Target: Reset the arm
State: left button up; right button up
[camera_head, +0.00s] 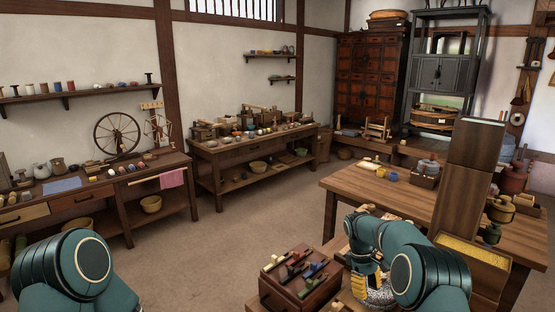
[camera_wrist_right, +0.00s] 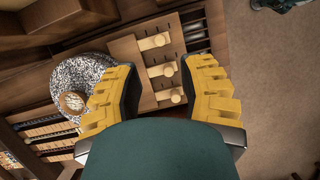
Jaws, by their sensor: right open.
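My right arm reaches over the near end of the wooden table in the head view. Its gripper (camera_head: 368,264) points down there, partly hidden by my own arm. In the right wrist view the two yellow-padded fingers of the right gripper (camera_wrist_right: 162,75) are spread apart, with nothing held between them.
A dark box with coloured handles (camera_head: 300,275) stands left of the right gripper. A tall wooden box (camera_head: 470,165) and a yellow-filled tray (camera_head: 478,277) are to its right. The table (camera_head: 410,194) has bare room behind it. Open floor (camera_head: 230,245) lies left.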

jog(key=s+a+f+m+t+y, duration=0.1)
jog(key=s+a+f+y, duration=0.1)
jog(key=s+a+f, duration=0.4)
jog(key=s+a+f+m+t+y, duration=0.1)
jog(key=s+a+f+m+y, duration=0.15)
jog(key=f, duration=0.55)
pick_arm(q)
jog(key=shift+w+f, duration=0.1)
jog(key=shift+w, duration=0.25)
pick_arm(e)
jog(key=s+a+m+t, duration=0.1)
jog(key=s+a+m, duration=0.1)
jog(key=s, duration=0.8)
jog(key=s+a+m+t+y, duration=0.1)
jog(key=s+a+m, duration=0.2)
jog(key=s, duration=0.8)
jog(key=shift+s+a+f+t, duration=0.3)
jog(key=shift+a+t, duration=0.1)
jog(key=shift+a, duration=0.85)
